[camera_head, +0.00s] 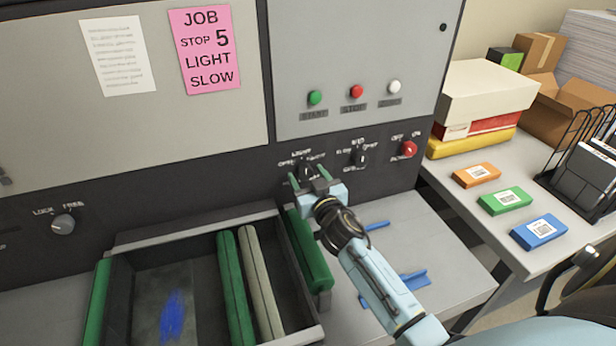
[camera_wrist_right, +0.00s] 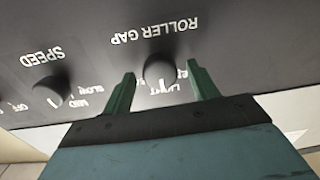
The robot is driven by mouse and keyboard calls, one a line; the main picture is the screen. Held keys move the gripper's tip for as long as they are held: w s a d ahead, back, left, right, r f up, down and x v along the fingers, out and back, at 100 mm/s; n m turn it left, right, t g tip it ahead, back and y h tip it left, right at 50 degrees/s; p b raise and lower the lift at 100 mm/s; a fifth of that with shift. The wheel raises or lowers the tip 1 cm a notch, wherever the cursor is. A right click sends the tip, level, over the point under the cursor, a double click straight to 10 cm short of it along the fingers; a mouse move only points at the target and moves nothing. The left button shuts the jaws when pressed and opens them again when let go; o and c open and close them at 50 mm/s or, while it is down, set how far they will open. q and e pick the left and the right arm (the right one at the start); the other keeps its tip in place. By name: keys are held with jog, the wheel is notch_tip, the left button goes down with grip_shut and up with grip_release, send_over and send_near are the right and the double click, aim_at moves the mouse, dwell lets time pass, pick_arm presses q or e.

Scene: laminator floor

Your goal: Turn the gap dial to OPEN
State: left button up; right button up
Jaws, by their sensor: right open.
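The gap dial (camera_head: 306,170) is a dark knob on the black panel, with LIGHT printed above it and a partly legible OPEN to its upper left. In the right wrist view the dial (camera_wrist_right: 160,69) appears upside down under the words ROLLER GAP, its white pointer line toward LIGHT. My right gripper (camera_head: 307,177) is open in front of the dial. In the wrist view its two green fingers (camera_wrist_right: 160,78) stand on either side of the knob, with small gaps visible; contact is not evident. My left gripper is not in view.
A speed dial (camera_head: 361,158) and a red knob (camera_head: 409,149) sit to the right on the panel. A lock knob (camera_head: 63,224) is at left. Below is an open tray (camera_head: 115,290) with green and beige rollers (camera_head: 262,280).

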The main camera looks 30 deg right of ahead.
jog(key=shift+c, duration=0.2)
jog(key=c, duration=0.9)
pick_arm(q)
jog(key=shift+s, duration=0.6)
pick_arm(e)
jog(key=shift+c, duration=0.2)
jog(key=shift+n, duration=0.8)
jog(key=n, duration=0.4)
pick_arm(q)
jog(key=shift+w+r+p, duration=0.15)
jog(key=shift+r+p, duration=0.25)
pick_arm(e)
jog(key=n, duration=0.6)
jog(key=shift+a, duration=0.1)
